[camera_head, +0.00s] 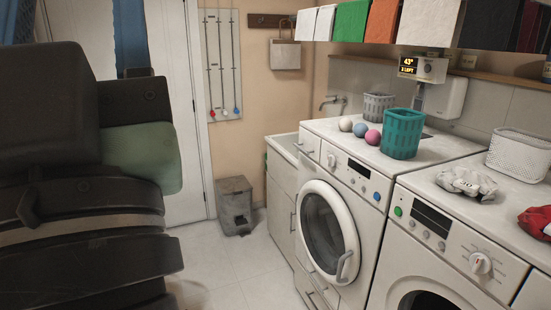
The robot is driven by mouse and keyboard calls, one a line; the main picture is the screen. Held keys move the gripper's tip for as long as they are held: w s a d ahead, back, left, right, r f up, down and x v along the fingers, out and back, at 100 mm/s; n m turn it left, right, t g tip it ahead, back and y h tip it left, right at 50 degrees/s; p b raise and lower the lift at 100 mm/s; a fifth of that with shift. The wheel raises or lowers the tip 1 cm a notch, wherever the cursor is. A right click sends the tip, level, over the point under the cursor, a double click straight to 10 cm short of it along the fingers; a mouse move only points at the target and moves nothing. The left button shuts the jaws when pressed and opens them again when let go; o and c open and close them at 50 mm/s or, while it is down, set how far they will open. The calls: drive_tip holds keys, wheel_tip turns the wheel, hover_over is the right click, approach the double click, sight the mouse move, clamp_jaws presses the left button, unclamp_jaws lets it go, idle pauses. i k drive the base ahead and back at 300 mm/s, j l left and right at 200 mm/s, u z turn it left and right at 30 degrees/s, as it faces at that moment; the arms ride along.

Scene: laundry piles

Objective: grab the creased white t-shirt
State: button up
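A crumpled white cloth with greyish marks, which looks like the creased white t-shirt (465,182), lies in a small heap on top of the right-hand front-loading machine (440,215). It sits near the front edge, above the control panel. Nothing touches it. Dark parts of my own arm fill the left of the view, very close to the camera and far from the shirt. I cannot make out my gripper's fingers.
A red cloth (536,222) lies right of the shirt, cut by the frame edge. A white basket (519,155) stands behind. A teal basket (402,134) and three balls (360,130) sit on the left machine (335,160). A bin (235,205) stands by the wall; middle floor is clear.

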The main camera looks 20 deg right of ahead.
sight(458, 178)
drive_tip(key=i+l+z, duration=0.1)
drive_tip(key=z, duration=0.3)
drive_tip(key=i+l+z, duration=0.1)
drive_tip(key=z, duration=0.3)
drive_tip(key=i+l+z, duration=0.25)
drive_tip(key=i, duration=0.35)
drive_tip(key=i+l+z, duration=0.2)
drive_tip(key=i, duration=0.45)
drive_tip(key=j, duration=0.1)
